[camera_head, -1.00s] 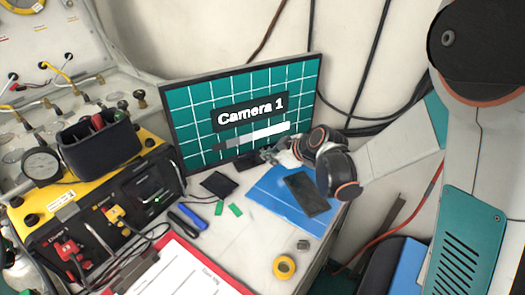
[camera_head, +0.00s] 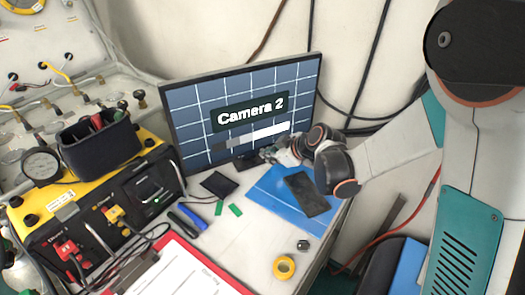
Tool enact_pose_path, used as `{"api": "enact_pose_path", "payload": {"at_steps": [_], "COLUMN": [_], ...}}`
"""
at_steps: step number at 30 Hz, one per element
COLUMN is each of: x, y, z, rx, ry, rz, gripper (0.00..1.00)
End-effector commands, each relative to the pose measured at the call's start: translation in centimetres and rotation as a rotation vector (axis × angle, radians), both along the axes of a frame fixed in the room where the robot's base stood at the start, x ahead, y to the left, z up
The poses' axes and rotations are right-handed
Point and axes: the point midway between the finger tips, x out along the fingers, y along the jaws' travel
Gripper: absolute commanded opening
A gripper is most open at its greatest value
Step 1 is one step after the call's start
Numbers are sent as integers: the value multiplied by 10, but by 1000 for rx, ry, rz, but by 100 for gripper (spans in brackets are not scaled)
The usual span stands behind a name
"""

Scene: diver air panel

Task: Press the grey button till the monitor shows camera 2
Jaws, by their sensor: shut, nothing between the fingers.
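The monitor (camera_head: 190,115) stands at the back of the desk and reads "Camera 2" on a blue-grey grid. My gripper (camera_head: 267,155) is shut and empty, low in front of the monitor's lower right part, close to its dark stand (camera_head: 240,166). I cannot make out a grey button at the fingertips; my gripper may hide it. I cannot tell whether the fingers touch anything.
A blue mat (camera_head: 268,192) with a dark phone-like slab (camera_head: 306,194) lies below my arm. A yellow tape roll (camera_head: 284,267) and a small dark object (camera_head: 303,245) sit near the desk's right edge. A yellow-black air panel (camera_head: 150,190) stands left.

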Motion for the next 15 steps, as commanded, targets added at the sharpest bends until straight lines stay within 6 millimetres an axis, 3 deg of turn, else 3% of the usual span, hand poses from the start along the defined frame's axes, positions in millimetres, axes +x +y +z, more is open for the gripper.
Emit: {"api": "enact_pose_path", "payload": {"at_steps": [15], "x": [-13], "y": [-7], "z": [0], "rx": [1], "ry": [1], "rz": [-1], "gripper": [0]}}
